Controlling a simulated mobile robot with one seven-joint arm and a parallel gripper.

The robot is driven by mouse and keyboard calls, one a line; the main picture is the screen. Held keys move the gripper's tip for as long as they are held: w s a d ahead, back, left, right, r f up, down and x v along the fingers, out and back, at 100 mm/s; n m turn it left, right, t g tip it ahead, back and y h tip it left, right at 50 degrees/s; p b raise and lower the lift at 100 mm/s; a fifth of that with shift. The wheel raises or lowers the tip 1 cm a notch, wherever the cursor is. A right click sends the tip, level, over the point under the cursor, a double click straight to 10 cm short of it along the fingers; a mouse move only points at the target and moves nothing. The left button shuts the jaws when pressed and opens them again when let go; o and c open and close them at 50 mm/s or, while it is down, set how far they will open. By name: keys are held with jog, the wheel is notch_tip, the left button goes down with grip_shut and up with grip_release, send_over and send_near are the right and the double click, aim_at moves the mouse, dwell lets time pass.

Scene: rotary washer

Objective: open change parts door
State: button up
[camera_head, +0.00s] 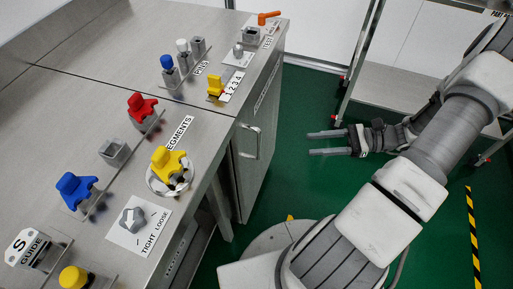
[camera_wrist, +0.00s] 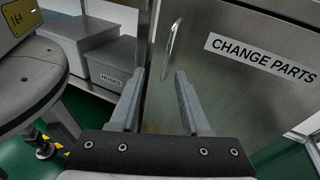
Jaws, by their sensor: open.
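The change parts door (camera_wrist: 232,92) is a grey metal panel with a "CHANGE PARTS" label, and it appears shut. Its curved metal handle (camera_wrist: 172,38) stands upright near the door's left edge. In the head view the handle (camera_head: 250,142) is on the cabinet's side, below the worktop. My gripper (camera_head: 308,143) is open and empty, to the right of the handle and apart from it. In the wrist view my gripper's two fingers (camera_wrist: 159,75) point toward the door, with the handle beyond and between the fingertips.
A steel worktop (camera_head: 75,110) with coloured knobs and parts is at the left. Grey bins, one labelled "HOSES" (camera_wrist: 112,80), sit on a shelf left of the door. A round stool-like piece (camera_wrist: 28,85) is at the wrist view's left. Green floor (camera_head: 300,100) is clear around my gripper.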

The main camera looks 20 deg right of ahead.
notch_tip(320, 180, down, 4)
jog(key=d+m+t+y, duration=0.1)
jog(key=m+t, duration=0.1)
jog(key=t, duration=0.1)
jog(key=b, duration=0.5)
send_near(259, 156)
jog(key=w+a+r, duration=0.1)
jog(key=a, duration=0.2)
jog(key=w+a+r, duration=0.2)
jog(key=a, duration=0.1)
jog(key=w+a+r, duration=0.1)
jog(key=w+a, duration=0.1)
jog(key=a, duration=0.1)
jog(key=shift+r, duration=0.4)
jog(key=shift+d, duration=0.1)
grip_shut()
